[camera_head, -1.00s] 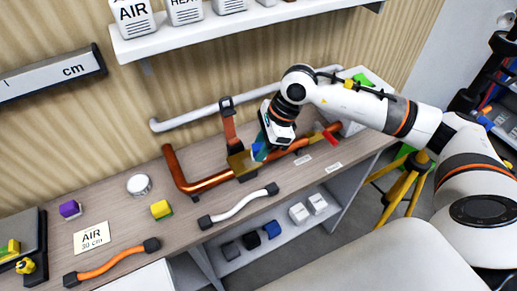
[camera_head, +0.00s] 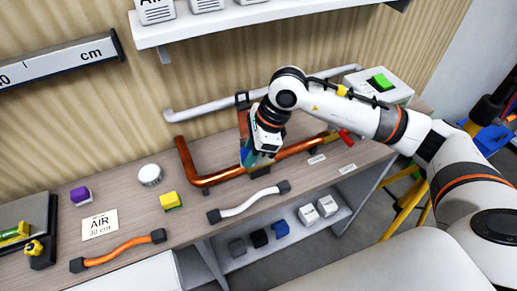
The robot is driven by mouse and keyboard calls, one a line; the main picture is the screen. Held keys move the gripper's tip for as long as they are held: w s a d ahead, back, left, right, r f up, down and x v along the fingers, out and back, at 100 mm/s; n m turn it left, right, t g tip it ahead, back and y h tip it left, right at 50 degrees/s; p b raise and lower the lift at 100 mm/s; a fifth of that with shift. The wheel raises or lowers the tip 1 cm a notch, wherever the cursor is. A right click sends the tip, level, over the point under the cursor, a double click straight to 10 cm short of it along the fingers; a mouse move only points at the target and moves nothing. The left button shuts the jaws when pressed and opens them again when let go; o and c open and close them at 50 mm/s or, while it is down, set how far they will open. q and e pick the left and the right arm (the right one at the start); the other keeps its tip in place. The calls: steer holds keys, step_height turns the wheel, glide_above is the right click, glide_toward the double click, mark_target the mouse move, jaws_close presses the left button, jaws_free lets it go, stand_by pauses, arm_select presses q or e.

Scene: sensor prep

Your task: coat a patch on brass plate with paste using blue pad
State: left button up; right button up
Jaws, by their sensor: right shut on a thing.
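My right gripper (camera_head: 252,160) comes in from the right and points down at the copper pipe on the bench, in the head view. It is shut on the blue pad, which is mostly hidden between the fingers; a blue-teal edge shows at the gripper's left side. The brass plate by the pipe is hidden behind the gripper, so I cannot tell whether the pad touches it. A round white-topped tin (camera_head: 150,174), which may hold the paste, stands on the bench to the left. My left gripper is out of view.
The copper pipe (camera_head: 205,181) and grey pipe (camera_head: 207,109) run along the back. A yellow block (camera_head: 170,201), purple block (camera_head: 81,195), AIR card (camera_head: 100,224), white hose (camera_head: 249,202) and orange hose (camera_head: 118,250) lie in front.

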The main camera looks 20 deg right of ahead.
steer(key=shift+a, duration=0.5)
steer(key=shift+w+f+b, duration=0.1)
steer(key=shift+w+b, duration=0.35)
steer(key=shift+b, duration=0.05)
steer(key=shift+d+b, duration=0.5)
steer(key=shift+d, duration=0.7)
steer(key=shift+w+d+b, duration=0.15)
steer(key=shift+d+b, duration=0.8)
steer(key=shift+d, duration=1.5)
steer(key=shift+b, duration=0.4)
steer(key=shift+s+a+b, duration=0.2)
steer(key=shift+a+b, duration=0.1)
steer(key=shift+a, duration=3.4)
